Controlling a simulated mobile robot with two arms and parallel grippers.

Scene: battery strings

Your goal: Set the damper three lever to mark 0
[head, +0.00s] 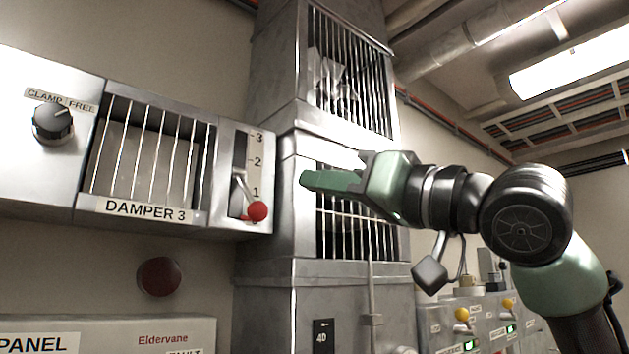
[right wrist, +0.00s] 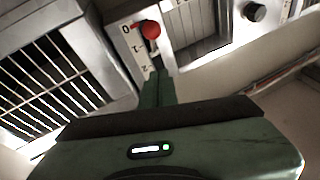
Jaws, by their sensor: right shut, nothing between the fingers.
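The damper three lever has a red ball knob (head: 258,211) on a thin metal arm, in a slot at the right end of the DAMPER 3 panel (head: 88,207). In the head view the knob hangs below mark 1, and no 0 shows there. In the right wrist view the red knob (right wrist: 151,29) is beside mark 0 (right wrist: 127,29). My right gripper (head: 305,180) is shut and empty, to the right of the knob and slightly higher, with a gap between. Its fingers (right wrist: 158,78) point toward the scale in the wrist view. My left gripper is out of view.
A CLAMP/FREE dial (head: 53,122) sits at the panel's left; its pointer is angled up and right. A tall metal duct with grilles (head: 292,255) stands just right of the lever, behind my right gripper. A round dark red knob (head: 159,276) is on the wall below.

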